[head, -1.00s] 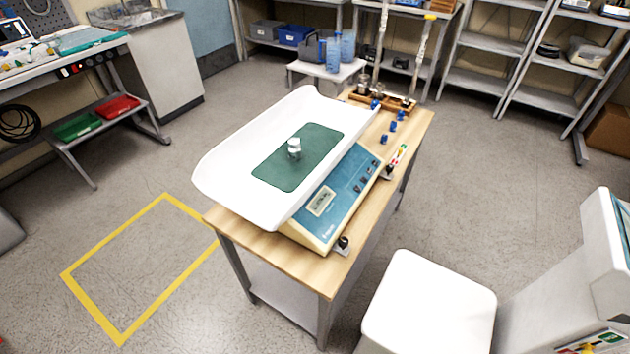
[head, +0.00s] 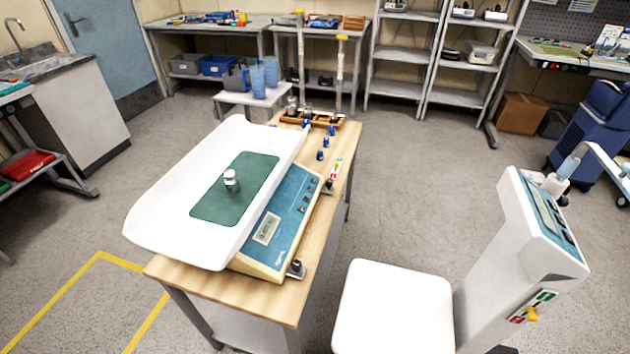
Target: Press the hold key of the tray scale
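The tray scale stands on a small wooden-topped table. Its white curved tray (head: 165,208) has a green mat (head: 215,207) with a small metal weight (head: 231,181) on it. The scale's blue control panel (head: 283,222) faces right, with a small display (head: 266,229) at its near end and several dark keys (head: 308,196) toward its far end. The key labels are too small to read, so I cannot tell which is the hold key. Neither of my grippers shows in the head view.
The wooden table (head: 285,306) also holds several blue pieces (head: 320,155) and a wooden rack (head: 318,122) at its far end. A white seat-like platform (head: 393,310) with a grey-white console (head: 530,235) stands close on the right. Open floor (head: 420,160) lies beyond it.

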